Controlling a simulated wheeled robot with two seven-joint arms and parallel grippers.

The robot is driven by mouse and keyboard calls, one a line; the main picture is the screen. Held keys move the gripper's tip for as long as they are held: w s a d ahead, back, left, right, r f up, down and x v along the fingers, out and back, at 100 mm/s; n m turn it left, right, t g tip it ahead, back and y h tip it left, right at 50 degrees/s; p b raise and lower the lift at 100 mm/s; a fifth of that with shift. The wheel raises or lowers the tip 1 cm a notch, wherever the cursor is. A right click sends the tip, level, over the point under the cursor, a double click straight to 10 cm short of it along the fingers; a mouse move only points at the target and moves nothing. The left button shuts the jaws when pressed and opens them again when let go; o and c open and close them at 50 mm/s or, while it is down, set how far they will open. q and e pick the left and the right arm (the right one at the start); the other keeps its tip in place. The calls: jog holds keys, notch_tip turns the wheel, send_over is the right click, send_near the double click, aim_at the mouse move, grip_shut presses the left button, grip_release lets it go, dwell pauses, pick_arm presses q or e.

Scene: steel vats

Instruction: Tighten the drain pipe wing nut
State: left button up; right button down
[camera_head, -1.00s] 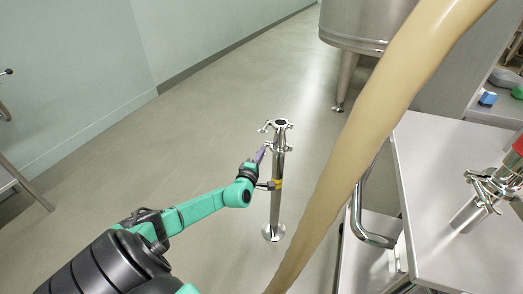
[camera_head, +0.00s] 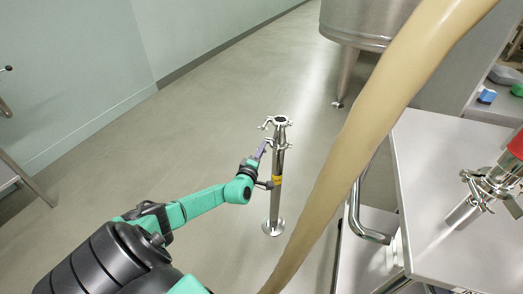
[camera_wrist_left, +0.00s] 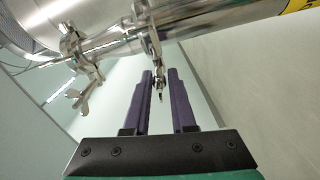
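The steel drain pipe (camera_head: 277,200) stands upright on a round foot, with two clamps near its top and a yellow band lower down. My left gripper (camera_head: 266,144) is on the left of the pipe, its purple fingers pointing up toward the lower clamp. In the left wrist view, the two fingers of the gripper (camera_wrist_left: 160,75) are apart. A wing nut (camera_wrist_left: 157,72) on a clamp bolt shows between their tips, with a gap visible beside it. A second clamp with its wing nut (camera_wrist_left: 83,97) is to the left. My right gripper is out of view.
A thick beige hose (camera_head: 350,160) runs diagonally just right of the pipe. A steel cart (camera_head: 440,180) with a handle and a clamped fitting (camera_head: 490,188) stands at right. A vat (camera_head: 360,22) is behind. The floor left of the pipe is clear.

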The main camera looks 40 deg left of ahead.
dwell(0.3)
